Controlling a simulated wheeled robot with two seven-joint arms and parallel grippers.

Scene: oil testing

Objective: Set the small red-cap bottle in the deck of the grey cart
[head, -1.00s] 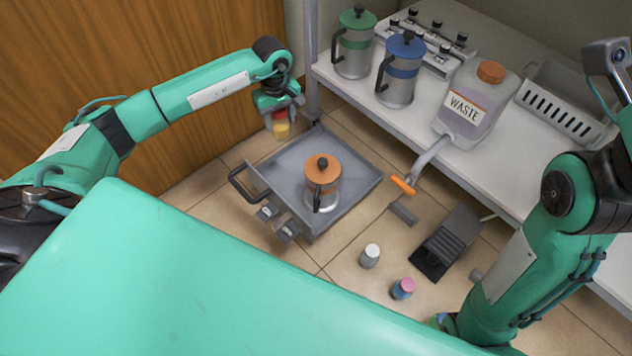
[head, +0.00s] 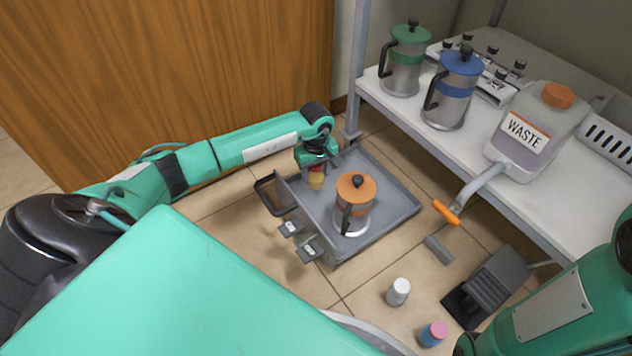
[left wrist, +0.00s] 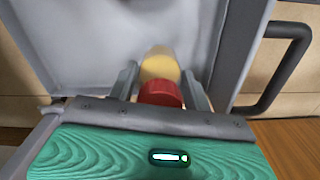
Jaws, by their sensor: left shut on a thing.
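The small red-cap bottle (head: 316,178) has a yellow body and hangs upright below my left gripper (head: 317,165), which is shut on it. It is over the left part of the grey cart's deck (head: 395,207); whether its base touches the deck I cannot tell. In the left wrist view the red cap (left wrist: 160,93) and the pale yellow body (left wrist: 160,66) show between the two fingers of the left gripper (left wrist: 160,88), above the grey deck (left wrist: 75,45). My right gripper is not in view; only part of that arm shows at the lower right.
An orange-lidded metal pot (head: 353,205) stands on the deck, right of the bottle. A white-capped bottle (head: 398,292), a pink-capped bottle (head: 433,333) and a black pedal (head: 490,285) are on the floor. A shelf holds green (head: 403,60) and blue (head: 453,90) pots and a waste jug (head: 535,130).

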